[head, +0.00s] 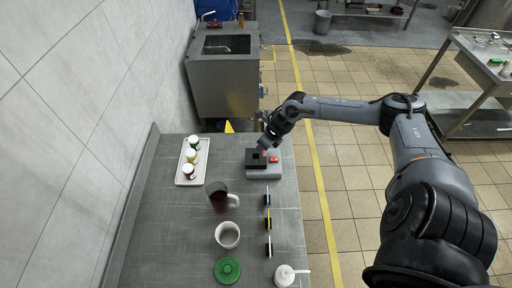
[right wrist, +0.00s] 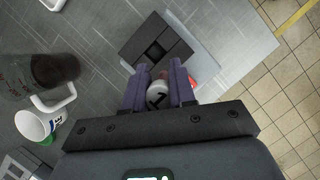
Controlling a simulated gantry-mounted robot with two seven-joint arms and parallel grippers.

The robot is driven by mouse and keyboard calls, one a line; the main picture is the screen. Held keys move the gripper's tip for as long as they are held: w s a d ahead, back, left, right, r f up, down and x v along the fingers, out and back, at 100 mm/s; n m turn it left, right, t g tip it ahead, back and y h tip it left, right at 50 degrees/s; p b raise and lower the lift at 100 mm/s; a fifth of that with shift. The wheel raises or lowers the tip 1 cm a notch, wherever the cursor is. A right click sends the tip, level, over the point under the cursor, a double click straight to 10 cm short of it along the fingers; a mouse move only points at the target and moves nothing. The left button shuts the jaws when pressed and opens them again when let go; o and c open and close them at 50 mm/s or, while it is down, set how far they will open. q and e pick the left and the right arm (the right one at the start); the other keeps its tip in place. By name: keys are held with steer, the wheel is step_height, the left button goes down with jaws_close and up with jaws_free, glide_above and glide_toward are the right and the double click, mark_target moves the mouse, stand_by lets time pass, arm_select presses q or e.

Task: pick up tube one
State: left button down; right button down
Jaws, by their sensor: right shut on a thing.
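Tube one (right wrist: 157,97), with a white cap marked with a black 1, sits between the two purple-grey fingers of my right gripper (right wrist: 158,90) in the right wrist view. The fingers are shut on it. Its lower part is hidden. Beyond the fingertips is a black square block (right wrist: 137,48) with a dark square opening. In the head view my right gripper (head: 266,147) is over the black block (head: 254,160) on a grey device (head: 264,174); the tube cannot be made out there. My left gripper is in neither view.
A red button (head: 274,159) is on the device. Small racks line the right edge.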

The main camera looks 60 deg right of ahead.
steer(key=s+d+r+p, duration=0.1)
steer(key=s+r+p, duration=0.4)
steer(key=s+r, duration=0.3)
steer(key=shift+d+r, duration=0.2)
steer(key=shift+r, duration=0.6)
steer(key=shift+f, duration=0.1)
